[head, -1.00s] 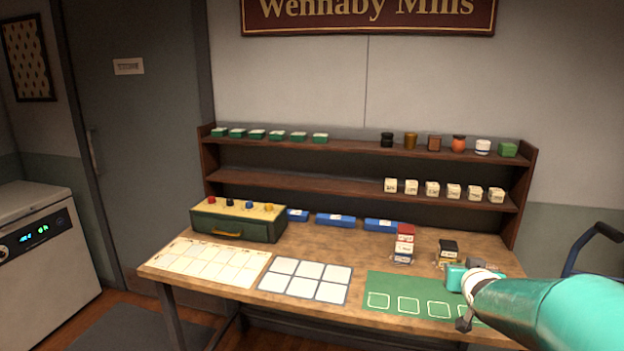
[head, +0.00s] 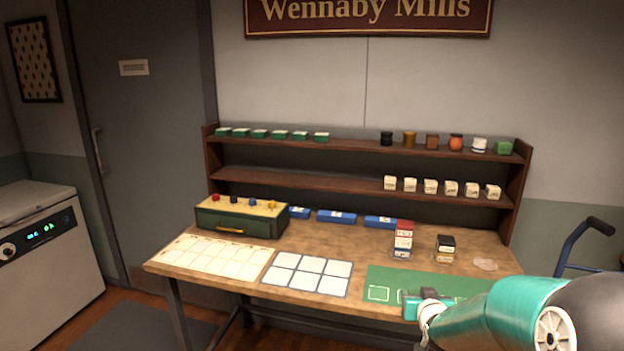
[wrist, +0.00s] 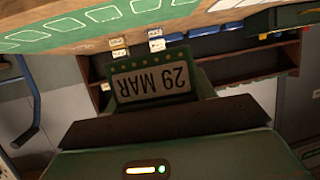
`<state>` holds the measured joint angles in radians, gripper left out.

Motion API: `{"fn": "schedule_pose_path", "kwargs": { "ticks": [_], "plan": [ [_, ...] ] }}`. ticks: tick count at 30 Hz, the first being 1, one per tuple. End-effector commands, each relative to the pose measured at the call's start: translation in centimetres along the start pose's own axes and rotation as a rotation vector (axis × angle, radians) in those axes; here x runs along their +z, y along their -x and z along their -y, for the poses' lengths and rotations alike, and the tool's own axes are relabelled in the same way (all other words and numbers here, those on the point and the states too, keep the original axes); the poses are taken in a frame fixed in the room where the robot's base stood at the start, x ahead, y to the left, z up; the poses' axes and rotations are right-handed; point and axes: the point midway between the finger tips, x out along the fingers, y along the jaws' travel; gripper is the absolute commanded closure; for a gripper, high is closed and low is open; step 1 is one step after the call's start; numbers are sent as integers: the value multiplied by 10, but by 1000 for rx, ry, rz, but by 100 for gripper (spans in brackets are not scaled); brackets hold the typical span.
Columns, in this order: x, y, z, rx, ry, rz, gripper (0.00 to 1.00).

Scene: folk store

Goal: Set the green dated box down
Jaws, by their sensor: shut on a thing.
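The green dated box (wrist: 195,90), with a pale plate reading "29 MAR", appears upside down in the wrist view. My gripper (wrist: 165,112) is shut on it. In the head view, my gripper (head: 428,296) is over the front edge of the green mat (head: 386,278), and the box is mostly hidden by it. The mat, with white outlined squares, lies at the table's front right; my arm covers its right part. I cannot tell whether the box touches the mat.
A red-and-white stack (head: 403,238) and a black-topped stack (head: 445,248) stand behind the mat. A white-squared card (head: 308,275) lies to its left, with a green drawer box (head: 240,220) farther back. The back shelf (head: 350,182) holds small boxes and jars. The table's middle is clear.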

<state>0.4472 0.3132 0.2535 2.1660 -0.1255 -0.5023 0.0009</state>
Motion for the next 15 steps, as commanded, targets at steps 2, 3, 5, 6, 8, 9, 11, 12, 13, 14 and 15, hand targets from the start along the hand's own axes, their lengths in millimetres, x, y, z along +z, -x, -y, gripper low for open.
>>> {"fn": "schedule_pose_path", "kwargs": {
  "ticks": [2,3,5,6,8,9,11,12,13,14,15],
  "plan": [
    [32,-13,25,-32,9,10,74],
    [47,-18,36,-44,14,11,74],
    [70,-24,53,-60,21,11,74],
    [85,-27,63,-69,25,10,74],
    [105,-30,77,-80,31,9,74],
    [118,-31,85,-85,33,8,74],
    [134,-32,95,-92,37,7,74],
    [142,-32,100,-94,37,5,74],
    [147,-32,103,-96,38,5,74],
    [151,-31,105,-98,39,2,74],
    [156,-31,108,-99,41,2,74]
  ]
}}
